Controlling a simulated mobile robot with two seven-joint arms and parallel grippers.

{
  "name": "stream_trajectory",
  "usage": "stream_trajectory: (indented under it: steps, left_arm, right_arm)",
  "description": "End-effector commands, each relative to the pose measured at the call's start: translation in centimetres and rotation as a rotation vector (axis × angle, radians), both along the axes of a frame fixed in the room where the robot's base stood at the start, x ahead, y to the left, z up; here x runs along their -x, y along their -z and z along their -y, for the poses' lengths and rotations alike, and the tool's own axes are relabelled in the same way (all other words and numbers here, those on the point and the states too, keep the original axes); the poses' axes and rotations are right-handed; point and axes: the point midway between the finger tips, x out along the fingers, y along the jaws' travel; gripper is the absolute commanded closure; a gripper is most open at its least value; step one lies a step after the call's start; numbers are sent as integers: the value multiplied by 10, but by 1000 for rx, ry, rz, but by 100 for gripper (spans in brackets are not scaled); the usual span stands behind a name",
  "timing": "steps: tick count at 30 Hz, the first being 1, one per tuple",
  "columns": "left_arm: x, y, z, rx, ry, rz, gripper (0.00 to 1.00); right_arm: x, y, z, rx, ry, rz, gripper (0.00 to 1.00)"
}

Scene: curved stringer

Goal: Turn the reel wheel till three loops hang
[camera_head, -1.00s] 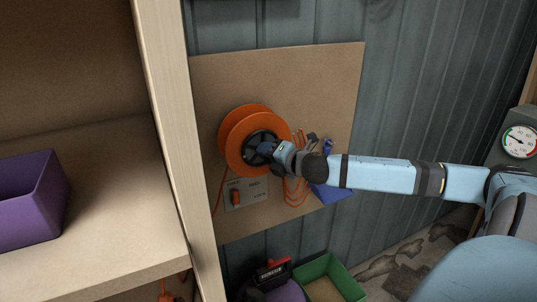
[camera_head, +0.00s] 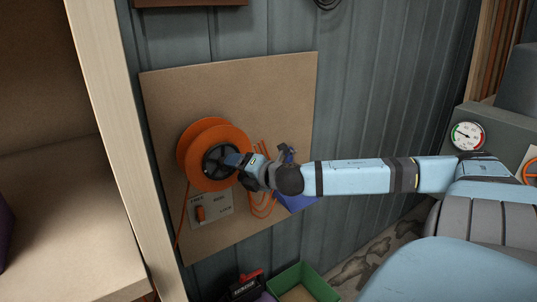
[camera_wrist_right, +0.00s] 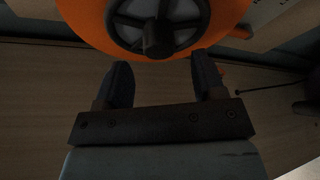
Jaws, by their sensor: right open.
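The orange reel wheel (camera_head: 195,155) is mounted on a tan board, with a dark spoked hub (camera_head: 217,153) on its face. In the right wrist view the orange rim (camera_wrist_right: 228,20) and a dark knob (camera_wrist_right: 158,42) on the hub show. My right gripper (camera_head: 236,161) is at the hub's right side. In the wrist view its open fingers (camera_wrist_right: 163,72) stand below the knob, apart from it, with nothing between them. Orange cord loops (camera_head: 262,207) hang right of the reel, partly behind my arm; I cannot count them surely. My left gripper is out of view.
A blue part (camera_head: 297,202) is at the board's lower right. A wooden shelf post (camera_head: 120,150) stands left. A green bin (camera_head: 300,278) is below. A gauge (camera_head: 467,136) is at right.

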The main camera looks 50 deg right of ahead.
Motion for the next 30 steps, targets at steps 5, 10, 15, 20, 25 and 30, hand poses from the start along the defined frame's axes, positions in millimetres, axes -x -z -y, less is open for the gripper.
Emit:
stream_trajectory:
  steps: [5,10,15,20,25,30]
  left_arm:
    - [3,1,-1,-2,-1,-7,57]
    - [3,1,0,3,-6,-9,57]
    - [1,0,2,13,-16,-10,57]
    - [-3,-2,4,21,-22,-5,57]
    - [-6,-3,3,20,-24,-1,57]
    - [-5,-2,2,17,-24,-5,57]
  right_arm:
    - [13,-1,1,1,-1,-4,37]
    - [25,-4,0,0,-1,-4,37]
    - [39,-7,1,-2,-2,-2,37]
    - [54,-9,2,-3,0,-3,37]
    - [74,-14,3,-2,0,-2,37]
    - [91,-18,4,-1,0,0,37]
